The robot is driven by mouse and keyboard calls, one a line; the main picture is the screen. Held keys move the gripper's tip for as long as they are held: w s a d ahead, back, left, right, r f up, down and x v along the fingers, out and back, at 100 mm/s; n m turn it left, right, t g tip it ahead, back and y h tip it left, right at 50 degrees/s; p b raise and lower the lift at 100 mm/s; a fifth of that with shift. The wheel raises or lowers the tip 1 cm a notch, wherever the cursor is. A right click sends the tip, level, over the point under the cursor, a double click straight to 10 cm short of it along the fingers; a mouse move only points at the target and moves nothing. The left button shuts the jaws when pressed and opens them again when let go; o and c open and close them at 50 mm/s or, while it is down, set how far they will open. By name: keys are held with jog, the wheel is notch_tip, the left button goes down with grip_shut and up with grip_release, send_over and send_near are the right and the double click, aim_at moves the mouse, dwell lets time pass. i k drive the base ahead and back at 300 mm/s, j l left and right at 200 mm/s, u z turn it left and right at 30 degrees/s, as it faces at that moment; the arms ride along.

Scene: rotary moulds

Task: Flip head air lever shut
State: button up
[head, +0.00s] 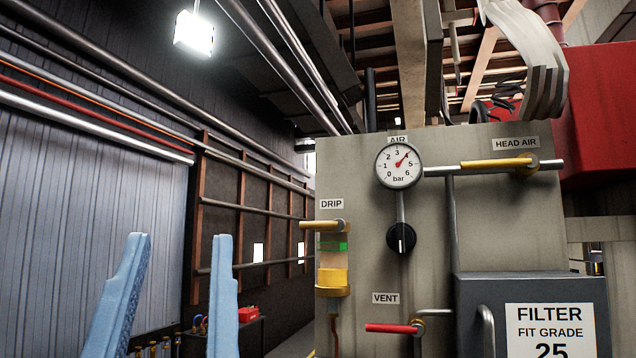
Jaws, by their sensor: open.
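My gripper (181,240) shows as two blue fingers pointing up at the lower left. The fingers are wide apart with nothing between them. The gripper is well left of the panel and lower than the lever, not touching it. Its base is out of view.
The grey panel (350,180) also carries a pressure gauge (399,165), a black knob (401,238), a yellow drip lever (321,225) and a red vent lever (391,328). A filter box (480,300) juts out at lower right. Open space lies left of the panel.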

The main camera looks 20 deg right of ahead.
aim_at(530, 161)
jog(key=z, duration=1.15)
jog(key=i+j, duration=0.1)
